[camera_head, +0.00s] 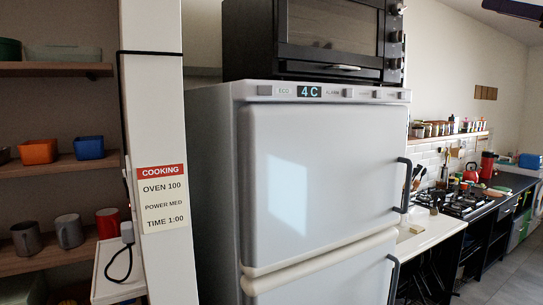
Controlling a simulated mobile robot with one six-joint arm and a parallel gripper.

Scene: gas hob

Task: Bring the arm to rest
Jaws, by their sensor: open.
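My gripper does not show in this view. No part that I can surely call my arm is visible. A gas hob (455,203) with dark grates is set in the counter at the right, some way off beyond the fridge.
A closed white fridge (322,175) reading 4 C fills the middle, with a black oven (335,38) on top. A white post (155,110) with a cooking sign (162,198) stands left, beside shelves (55,70) of mugs and bowls. Free floor (495,280) shows at lower right.

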